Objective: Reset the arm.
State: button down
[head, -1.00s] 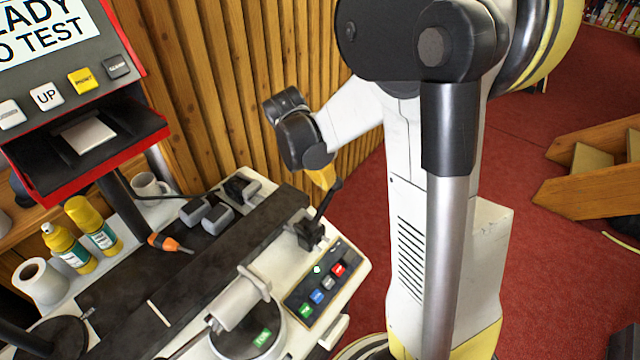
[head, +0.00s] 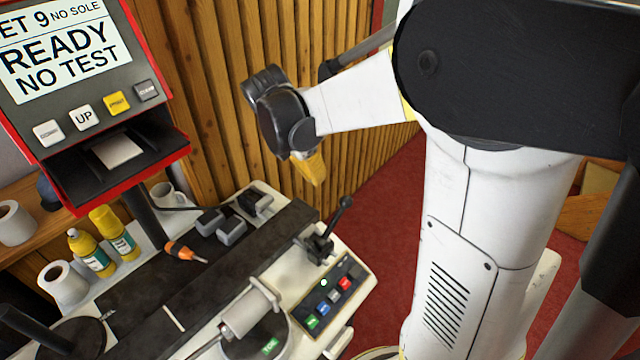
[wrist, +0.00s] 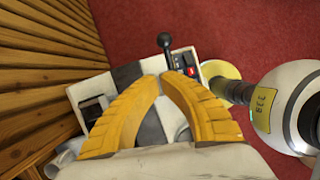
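My gripper (head: 311,170) has yellow fingers and hangs from my white arm in the head view, above the far right end of the bench. In the wrist view my gripper (wrist: 162,78) points down, its two fingertips together or nearly so, with nothing seen between them. A black lever (head: 335,222) with a ball knob stands tilted to the right on the bench's right end. In the wrist view the lever's knob (wrist: 165,40) shows just beyond the fingertips, apparently apart from them.
A panel of coloured buttons (head: 328,298) lies in front of the lever. A red-framed screen unit (head: 90,75) reads READY, NO TEST. Glue bottles (head: 90,254), a screwdriver (head: 184,252) and a mug (head: 172,200) are at left. A ribbed wooden wall (head: 225,100) stands behind.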

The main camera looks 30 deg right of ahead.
jog(key=shift+w+r, duration=0.1)
jog(key=shift+r, duration=0.3)
jog(key=shift+a, duration=0.1)
jog(key=s+a+f+m+t+y+b, duration=0.1)
jog(key=s+a+m+t+y+b, duration=0.1)
jog(key=s+m, duration=0.5)
jog(key=s+a+f+m+t+y+b, duration=0.1)
jog(key=s+a+m+t+b, duration=0.4)
jog(key=m, duration=0.8)
jog(key=shift+s+a+f+y+b, duration=0.35)
jog(key=shift+s+a+y, duration=0.15)
jog(key=shift+s+a, duration=0.5)
jog(key=shift+w+a, duration=0.1)
jog(key=shift+a, duration=0.05)
